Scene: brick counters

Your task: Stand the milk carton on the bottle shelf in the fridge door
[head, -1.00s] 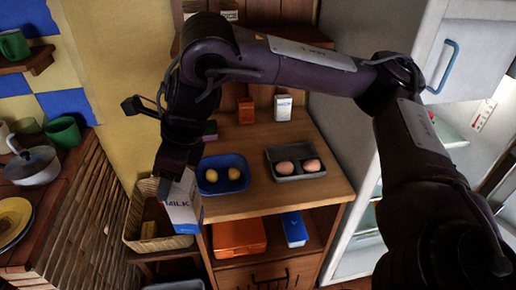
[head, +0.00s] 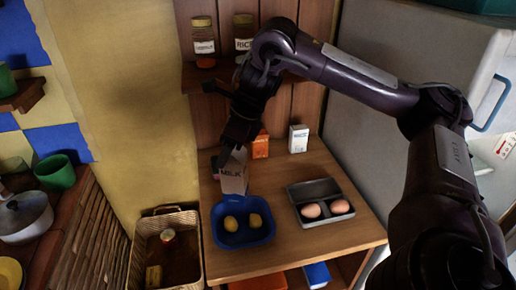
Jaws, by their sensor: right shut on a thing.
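The white milk carton (head: 233,178), marked MILK, is upright over the wooden cabinet top, just behind the blue tray. My right gripper (head: 232,152) points down and is shut on the carton's top. I cannot tell whether the carton's base touches the wood. The fridge (head: 385,85) stands at the right, with its blue handle (head: 491,103) near the right edge. My arm hides part of the fridge, and I cannot make out the bottle shelf in its door. My left gripper is not in view.
The blue tray (head: 243,239) holds two lemons. A grey egg holder (head: 300,192) with two eggs lies to its right. Two small boxes, orange (head: 260,146) and white (head: 298,139), stand behind. A basket (head: 138,250) is left of the cabinet. Jars (head: 204,40) stand on an upper shelf.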

